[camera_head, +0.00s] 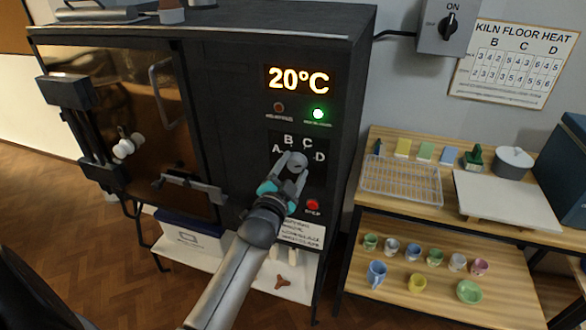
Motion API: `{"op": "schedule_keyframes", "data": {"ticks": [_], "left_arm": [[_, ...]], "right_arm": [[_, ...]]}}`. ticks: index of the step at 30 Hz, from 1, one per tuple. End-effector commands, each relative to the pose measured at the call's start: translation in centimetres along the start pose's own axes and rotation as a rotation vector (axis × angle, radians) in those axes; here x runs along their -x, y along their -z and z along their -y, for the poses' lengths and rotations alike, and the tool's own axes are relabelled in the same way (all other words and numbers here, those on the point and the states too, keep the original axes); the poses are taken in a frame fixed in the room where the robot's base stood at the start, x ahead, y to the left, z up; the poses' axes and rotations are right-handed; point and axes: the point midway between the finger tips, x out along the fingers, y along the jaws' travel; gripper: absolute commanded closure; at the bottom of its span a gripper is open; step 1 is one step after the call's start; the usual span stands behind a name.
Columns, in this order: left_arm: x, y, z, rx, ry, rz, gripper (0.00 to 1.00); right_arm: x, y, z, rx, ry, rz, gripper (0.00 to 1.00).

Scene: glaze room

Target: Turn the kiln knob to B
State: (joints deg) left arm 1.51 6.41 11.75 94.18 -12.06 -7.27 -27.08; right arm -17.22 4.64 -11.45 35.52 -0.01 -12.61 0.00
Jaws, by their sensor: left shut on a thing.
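The kiln (230,75) is a dark cabinet with its control panel on the right side. The grey round kiln knob (298,161) sits below the white letters A, B, C and D. My left gripper (293,166) reaches up from below and is shut on the knob, with a finger on each side. The gripper hides part of the knob, and I cannot tell which letter its pointer faces. The display (298,79) reads 20°C. A green lamp (318,114) is lit, and a red button (313,205) is below the knob. My right gripper is not in view.
A wooden shelf unit (372,142) stands to the right, with a wire rack (402,181), a white board (505,200) and several small cups. A wall switch box (449,25) is marked ON. Beneath the kiln is a white shelf (285,298). Wooden floor is open at left.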

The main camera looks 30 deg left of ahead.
Motion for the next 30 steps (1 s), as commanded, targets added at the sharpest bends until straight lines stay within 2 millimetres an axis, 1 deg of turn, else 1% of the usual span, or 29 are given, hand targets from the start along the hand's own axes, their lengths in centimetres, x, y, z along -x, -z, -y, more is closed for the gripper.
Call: {"op": "schedule_keyframes", "data": {"ticks": [8,14,20,30], "left_arm": [[0.0,0.0,-0.1,0.026,-0.001,0.001,0.91],[0.0,0.1,0.0,0.114,-0.001,0.002,0.91],[0.0,0.1,0.0,0.273,-0.001,0.003,0.91],[0.0,0.1,0.0,0.596,-0.001,0.003,0.91]], "right_arm": [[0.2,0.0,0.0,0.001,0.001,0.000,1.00],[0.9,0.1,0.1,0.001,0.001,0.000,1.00],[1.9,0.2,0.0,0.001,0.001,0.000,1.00],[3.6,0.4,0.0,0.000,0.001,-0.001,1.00]]}}
